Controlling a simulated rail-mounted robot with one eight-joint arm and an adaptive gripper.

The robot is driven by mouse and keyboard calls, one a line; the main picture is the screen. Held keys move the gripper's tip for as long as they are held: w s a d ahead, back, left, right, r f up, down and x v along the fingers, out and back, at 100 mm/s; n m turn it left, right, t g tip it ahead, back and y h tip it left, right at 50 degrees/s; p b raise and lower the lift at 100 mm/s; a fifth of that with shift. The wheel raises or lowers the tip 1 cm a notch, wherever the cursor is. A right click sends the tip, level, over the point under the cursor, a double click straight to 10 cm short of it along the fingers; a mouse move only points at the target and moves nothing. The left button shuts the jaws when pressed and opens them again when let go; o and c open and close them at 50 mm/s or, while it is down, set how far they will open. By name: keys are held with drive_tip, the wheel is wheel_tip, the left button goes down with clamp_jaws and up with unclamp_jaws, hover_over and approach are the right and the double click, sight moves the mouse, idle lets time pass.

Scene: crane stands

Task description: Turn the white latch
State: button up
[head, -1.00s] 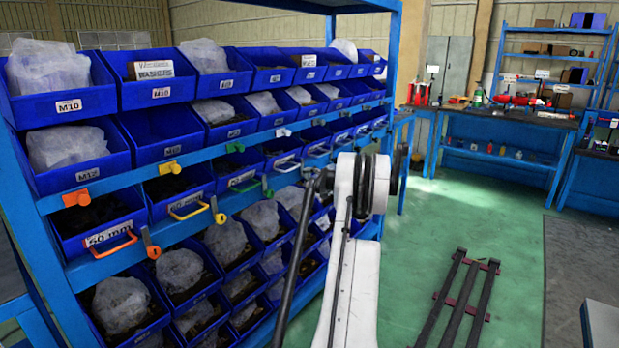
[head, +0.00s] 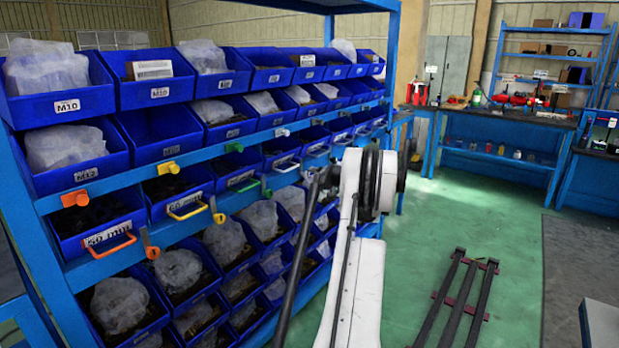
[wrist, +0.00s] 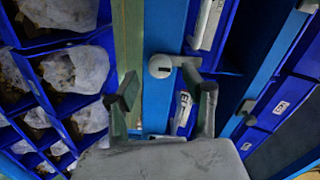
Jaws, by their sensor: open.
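In the wrist view, a white round latch (wrist: 161,66) sits on a blue shelf rail, just beyond and between my fingertips. My gripper (wrist: 166,90) is open, with one finger on each side of the picture's middle and nothing between them. The latch appears apart from both fingers. In the head view, a small white latch (head: 282,132) shows on the rail beside a green one. My gripper is hidden behind the arm and rack there.
Blue bins (head: 160,78) with bagged parts fill the rack (head: 68,205). Orange (head: 75,198), yellow (head: 169,168) and green (head: 234,147) latches share the rail. A white handle (wrist: 202,25) is near the latch. Green floor (head: 480,220) is open to the right.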

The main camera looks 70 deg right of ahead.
drive_tip(key=v, duration=0.9)
drive_tip(key=shift+w+r, duration=0.1)
drive_tip(key=shift+w, duration=0.1)
